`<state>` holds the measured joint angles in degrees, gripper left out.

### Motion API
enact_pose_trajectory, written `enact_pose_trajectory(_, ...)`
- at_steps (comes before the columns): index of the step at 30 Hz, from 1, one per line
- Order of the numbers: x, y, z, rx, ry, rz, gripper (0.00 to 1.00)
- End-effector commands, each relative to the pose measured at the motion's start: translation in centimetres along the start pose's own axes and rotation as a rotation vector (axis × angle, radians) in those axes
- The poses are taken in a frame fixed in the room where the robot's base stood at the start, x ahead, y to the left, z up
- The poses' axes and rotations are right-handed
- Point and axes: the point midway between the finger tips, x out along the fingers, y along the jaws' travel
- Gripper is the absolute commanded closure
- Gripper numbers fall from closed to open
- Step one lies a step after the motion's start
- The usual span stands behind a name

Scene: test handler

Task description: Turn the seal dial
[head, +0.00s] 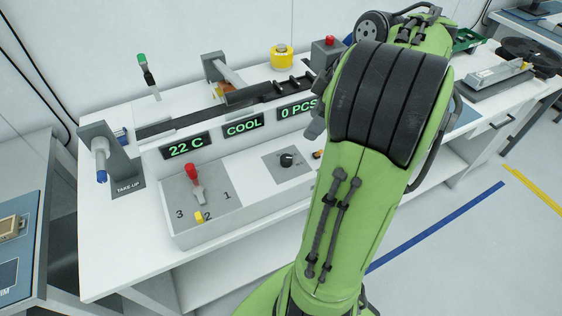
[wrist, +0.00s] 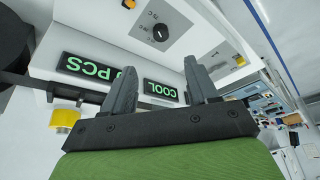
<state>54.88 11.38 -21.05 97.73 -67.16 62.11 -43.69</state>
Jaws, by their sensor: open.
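The seal dial (head: 287,159) is a small black round knob on a grey plate on the machine's sloped front panel. It also shows in the wrist view (wrist: 160,33) at the top, upside down, with a pale pointer mark and small lettering around it. My gripper (wrist: 158,66) is open and empty, its two dark fingers spread apart. In the wrist view the dial appears beyond the fingertips, between their lines, and not touched. In the head view my green arm hides most of the gripper.
Green displays read 22 C (head: 186,147), COOL (head: 243,125) and 0 PCS (head: 298,109). A red-knobbed lever (head: 194,182) stands left of the dial beside numbers 1 to 3. A yellow cylinder (head: 282,56) and a red-button box (head: 328,52) stand behind. An orange item (wrist: 128,4) is near the dial.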

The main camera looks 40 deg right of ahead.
Motion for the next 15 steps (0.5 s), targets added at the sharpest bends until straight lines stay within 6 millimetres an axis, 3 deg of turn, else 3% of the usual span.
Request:
enact_pose_trajectory(3,3.5,-0.1,0.2,-0.002,0.002,-0.004,0.41)
enact_pose_trajectory(15,12.8,-0.2,0.1,-0.001,0.001,-0.004,0.41)
